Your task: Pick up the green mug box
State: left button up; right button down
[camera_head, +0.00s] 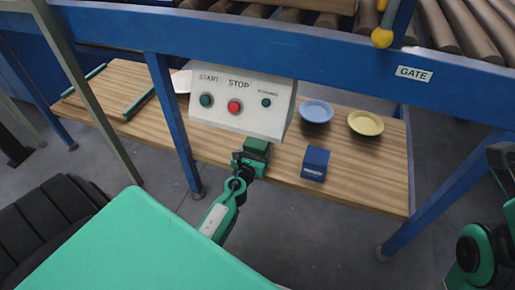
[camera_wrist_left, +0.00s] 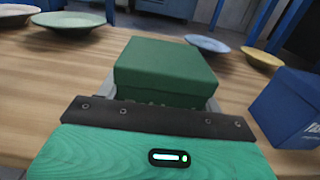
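The green mug box (camera_head: 257,146) is at the front edge of the wooden table, just below the control panel. In the left wrist view it is a dark green box (camera_wrist_left: 165,68) straight ahead of my gripper. My left gripper (camera_head: 249,160) is at the box, with one finger on each side of it. In the left wrist view the fingers (camera_wrist_left: 160,97) show as thin grey strips beside the box. Whether they press on it cannot be told. Only parts of my right arm (camera_head: 478,250) show, at the right edge; no right fingertips can be made out.
A blue box (camera_head: 315,164) stands right of the green one. A blue plate (camera_head: 316,111) and a yellow plate (camera_head: 366,123) lie behind. Blue posts (camera_head: 172,120) and a conveyor frame stand around the table (camera_head: 370,175).

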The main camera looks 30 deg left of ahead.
pick_arm(q)
jog(key=c, duration=0.6)
